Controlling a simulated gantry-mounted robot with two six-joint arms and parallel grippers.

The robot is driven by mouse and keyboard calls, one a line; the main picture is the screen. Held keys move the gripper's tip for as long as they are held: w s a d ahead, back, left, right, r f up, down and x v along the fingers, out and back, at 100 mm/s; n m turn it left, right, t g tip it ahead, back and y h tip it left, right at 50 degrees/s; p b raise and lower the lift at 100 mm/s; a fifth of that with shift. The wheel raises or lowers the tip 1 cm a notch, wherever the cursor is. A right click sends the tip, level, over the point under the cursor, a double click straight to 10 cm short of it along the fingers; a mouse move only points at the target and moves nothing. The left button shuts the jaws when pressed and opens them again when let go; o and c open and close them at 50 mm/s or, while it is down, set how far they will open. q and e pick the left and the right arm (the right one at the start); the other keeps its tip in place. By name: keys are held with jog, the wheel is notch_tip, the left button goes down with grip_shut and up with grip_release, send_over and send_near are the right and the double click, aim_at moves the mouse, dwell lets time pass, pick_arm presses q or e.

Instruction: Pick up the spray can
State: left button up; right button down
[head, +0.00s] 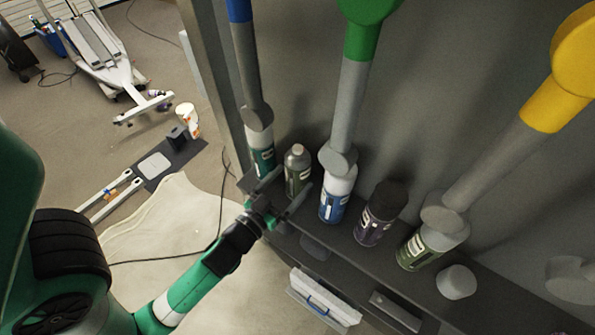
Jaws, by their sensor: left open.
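Several spray cans stand upright in a row on a dark shelf (345,245). From left to right they are a green and white can (262,152), a smaller olive-grey can (297,166), a blue and white can (335,203), a dark purple and black can (375,222), and an olive-green and white can (425,248). My left gripper (285,188) is open at the shelf's front edge, its fingers pointing at the olive-grey can, one to either side of its lower part. I cannot tell whether they touch it. The task does not single out one can. My right gripper is out of view.
Grey tubes with blue, green (370,12) and yellow (570,60) ends hang over the row of cans. A pale cap-like piece (456,282) sits at the right of the shelf. Open carpet lies left, with exercise-machine parts (95,50) and a cable.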

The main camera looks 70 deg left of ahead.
aim_at(298, 147)
pick_arm(q)
jog(key=x, duration=0.3)
jog(key=shift+r+p, duration=0.2)
jog(key=shift+p, duration=0.15)
jog(key=shift+w+f, duration=0.1)
jog(key=shift+w, duration=0.1)
jog(key=c, duration=1.4)
jog(key=shift+o, duration=0.2)
notch_tip(298, 147, up, 10)
jog(key=p, duration=0.4)
jog(key=shift+f, duration=0.15)
jog(key=shift+s, duration=0.1)
